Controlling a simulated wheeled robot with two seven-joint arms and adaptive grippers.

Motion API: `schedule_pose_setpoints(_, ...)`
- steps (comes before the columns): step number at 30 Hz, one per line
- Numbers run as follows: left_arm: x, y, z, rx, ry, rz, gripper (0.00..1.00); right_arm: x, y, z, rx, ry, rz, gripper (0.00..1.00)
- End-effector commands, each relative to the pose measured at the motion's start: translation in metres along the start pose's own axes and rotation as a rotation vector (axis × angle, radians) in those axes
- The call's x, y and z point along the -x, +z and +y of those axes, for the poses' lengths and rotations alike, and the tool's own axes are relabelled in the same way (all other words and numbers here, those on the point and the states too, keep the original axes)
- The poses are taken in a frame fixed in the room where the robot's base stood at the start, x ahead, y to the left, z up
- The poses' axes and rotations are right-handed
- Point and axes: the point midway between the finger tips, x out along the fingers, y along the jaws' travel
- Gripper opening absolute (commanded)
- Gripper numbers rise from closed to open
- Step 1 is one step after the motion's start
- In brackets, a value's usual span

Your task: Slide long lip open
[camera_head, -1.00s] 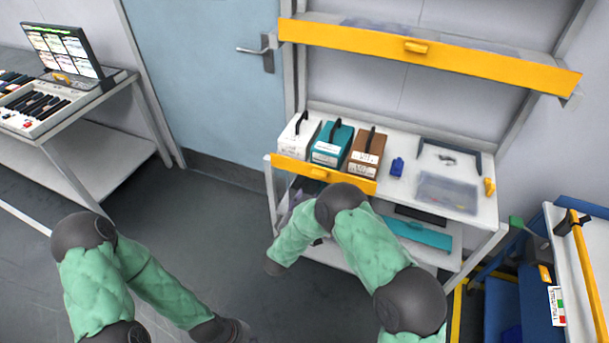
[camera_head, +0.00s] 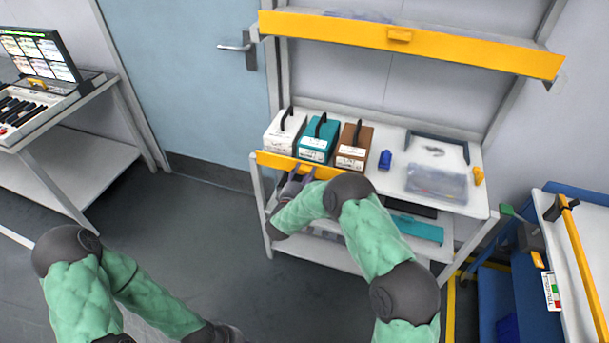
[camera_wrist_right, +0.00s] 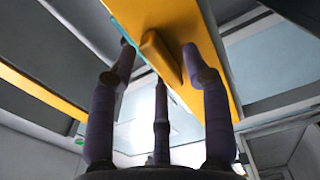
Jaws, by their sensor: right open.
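A long yellow lip (camera_head: 460,55) with a small yellow handle (camera_head: 399,35) runs along the upper shelf in the head view. A shorter yellow lip (camera_head: 333,172) fronts the left part of the lower shelf. My right gripper (camera_head: 296,180) is just below this shorter lip, partly hidden by my arm. In the right wrist view, its spread dark fingers (camera_wrist_right: 160,70) are open around a yellow handle (camera_wrist_right: 160,58) on a yellow lip (camera_wrist_right: 207,75). I cannot tell whether they touch it. My left arm ends at the bottom edge, its gripper out of view.
White, teal and brown boxes (camera_head: 353,148) with black handles stand behind the shorter lip. A blue item (camera_head: 385,160) and a clear bin (camera_head: 436,183) lie right of them on the white shelf (camera_head: 392,190). A blue cart (camera_head: 497,302) stands at right.

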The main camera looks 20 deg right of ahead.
Motion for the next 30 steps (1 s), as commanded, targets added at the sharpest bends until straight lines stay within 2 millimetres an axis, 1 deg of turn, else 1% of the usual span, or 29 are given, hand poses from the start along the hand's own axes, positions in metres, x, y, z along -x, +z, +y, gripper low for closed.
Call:
schedule_pose_setpoints(7,0.000,0.000,0.000,0.000,0.000,0.000,0.00,-0.001,0.000,0.000,0.000,0.000,0.000,0.49)
schedule_pose_setpoints(8,0.000,0.000,0.000,0.000,0.000,0.000,0.00,-0.001,0.000,0.000,0.000,0.000,0.000,0.41)
schedule_pose_setpoints(9,0.000,0.000,0.000,0.000,0.000,0.000,0.00,-0.001,0.000,0.000,0.000,0.000,0.000,0.29)
schedule_pose_setpoints(11,0.000,0.000,0.000,0.000,0.000,0.000,0.00,-0.001,0.000,0.000,0.000,0.000,0.000,0.12)
schedule_pose_setpoints(12,0.000,0.000,0.000,0.000,0.000,0.000,0.00,-0.001,0.000,0.000,-0.001,0.000,0.000,0.01)
schedule_pose_setpoints(17,0.000,0.000,0.000,0.000,0.000,0.000,0.00,-0.001,0.000,0.000,-0.001,0.000,0.000,0.00)
schedule_pose_setpoints(20,-0.002,0.000,-0.001,0.000,0.000,0.000,0.00,-0.001,0.000,-0.004,0.000,-0.001,-0.001,0.00)
schedule_pose_setpoints(23,-0.007,0.000,-0.003,0.000,0.000,0.000,0.00,-0.001,0.000,-0.019,0.001,-0.001,-0.001,0.00)
schedule_pose_setpoints(27,-0.018,-0.001,-0.007,0.000,0.000,0.000,0.00,-0.001,0.001,-0.050,0.001,-0.003,-0.002,0.00)
schedule_pose_setpoints(30,-0.024,-0.001,-0.009,0.000,0.000,0.000,0.00,-0.001,0.001,-0.065,0.000,-0.002,-0.002,0.00)
